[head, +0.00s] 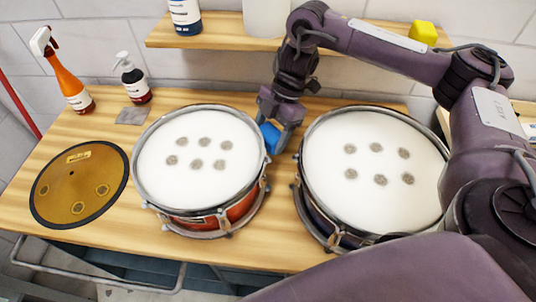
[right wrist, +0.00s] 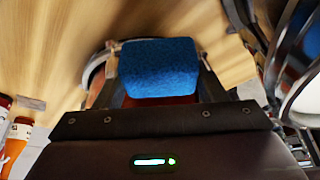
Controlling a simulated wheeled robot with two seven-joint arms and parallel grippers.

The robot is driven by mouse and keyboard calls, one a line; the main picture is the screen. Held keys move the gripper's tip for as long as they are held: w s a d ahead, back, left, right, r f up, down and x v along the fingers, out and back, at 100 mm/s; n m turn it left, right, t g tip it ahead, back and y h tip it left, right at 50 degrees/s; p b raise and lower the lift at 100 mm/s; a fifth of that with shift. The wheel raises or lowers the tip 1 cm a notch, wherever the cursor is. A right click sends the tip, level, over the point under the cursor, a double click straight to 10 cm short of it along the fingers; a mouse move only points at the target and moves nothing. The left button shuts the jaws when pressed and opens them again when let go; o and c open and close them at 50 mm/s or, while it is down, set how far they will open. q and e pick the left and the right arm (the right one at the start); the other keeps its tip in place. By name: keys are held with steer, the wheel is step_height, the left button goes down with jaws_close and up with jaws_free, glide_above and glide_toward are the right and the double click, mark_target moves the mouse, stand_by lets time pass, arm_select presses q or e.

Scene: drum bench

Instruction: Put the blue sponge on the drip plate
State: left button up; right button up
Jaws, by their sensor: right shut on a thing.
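The blue sponge (head: 269,138) is between the two drums, partly hidden by my gripper's fingers. My right gripper (head: 277,128) comes down from above and is shut on it. In the right wrist view the sponge (right wrist: 158,68) sits between the two fingers (right wrist: 160,85). I cannot tell whether it touches the bench. A small flat grey square (head: 132,115), which looks like the drip plate, lies on the bench in front of the soap bottle, left of the left drum. Nothing lies on it. My left gripper is not in view.
A red drum (head: 196,163) stands between the sponge and the grey plate; a dark drum (head: 372,165) stands right. A round brown pad (head: 78,205), pump bottle (head: 132,78) and orange spray bottle (head: 68,80) are at left. A shelf (head: 225,37) with a yellow block (head: 423,32) hangs behind.

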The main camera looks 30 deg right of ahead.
mark_target(270, 161)
step_height(270, 161, down, 3)
steer(key=shift+f+b, duration=0.2)
steer(key=shift+b, duration=0.1)
step_height(270, 161, down, 3)
steer(key=shift+f+b, duration=0.15)
steer(key=shift+b, duration=0.3)
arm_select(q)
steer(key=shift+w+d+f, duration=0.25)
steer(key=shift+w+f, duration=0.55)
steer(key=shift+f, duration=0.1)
arm_select(e)
steer(key=shift+f, duration=0.2)
steer(key=shift+f, duration=0.1)
steer(key=o, duration=1)
steer(key=shift+c, duration=0.2)
